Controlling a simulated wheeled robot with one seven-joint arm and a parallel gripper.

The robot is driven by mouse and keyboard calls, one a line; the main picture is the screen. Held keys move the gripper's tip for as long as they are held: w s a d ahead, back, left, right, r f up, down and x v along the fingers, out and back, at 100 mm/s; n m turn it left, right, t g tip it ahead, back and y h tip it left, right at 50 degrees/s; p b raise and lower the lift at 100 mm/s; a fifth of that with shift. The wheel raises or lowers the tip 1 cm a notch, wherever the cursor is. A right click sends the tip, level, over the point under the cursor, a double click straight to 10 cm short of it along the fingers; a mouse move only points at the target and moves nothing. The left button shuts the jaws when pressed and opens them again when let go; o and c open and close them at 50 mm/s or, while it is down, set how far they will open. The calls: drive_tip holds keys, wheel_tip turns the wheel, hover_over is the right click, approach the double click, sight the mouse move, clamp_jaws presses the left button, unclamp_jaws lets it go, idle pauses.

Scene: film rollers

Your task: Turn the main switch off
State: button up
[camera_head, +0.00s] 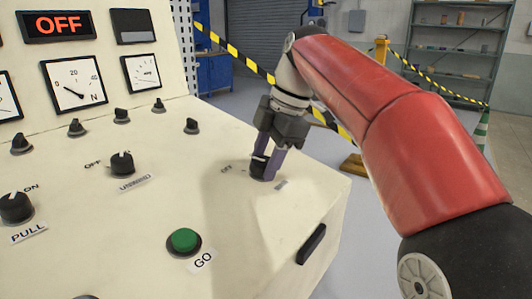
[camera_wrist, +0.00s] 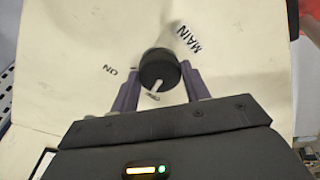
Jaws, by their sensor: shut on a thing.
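The main switch is a round black knob (camera_wrist: 158,70) with a white pointer line, on the sloping cream panel. In the wrist view the MAIN label is at its upper right and ON at its left. The pointer faces down in that view, toward a small marking that is too small to read. In the head view an OFF label is left of the knob (camera_head: 258,168). My gripper (camera_head: 265,166) reaches down with its purple fingers on either side of the knob, shut on it. The fingers hide part of the knob and the panel around it.
An UNWIND knob (camera_head: 122,163), a PULL knob (camera_head: 16,207) and a green GO button (camera_head: 184,240) are left of my gripper. Several small black knobs line the panel's back. A red display (camera_head: 58,26) reads OFF above dial gauges. Open floor lies right of the cabinet.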

drive_tip(key=shift+n+p, duration=0.3)
drive_tip(key=shift+n, duration=1.3)
drive_tip(key=o, duration=1)
drive_tip(key=shift+r, duration=0.1)
drive_tip(key=p+v, duration=0.1)
drive_tip(key=v, duration=0.6)
drive_tip(key=shift+r+p, duration=0.35)
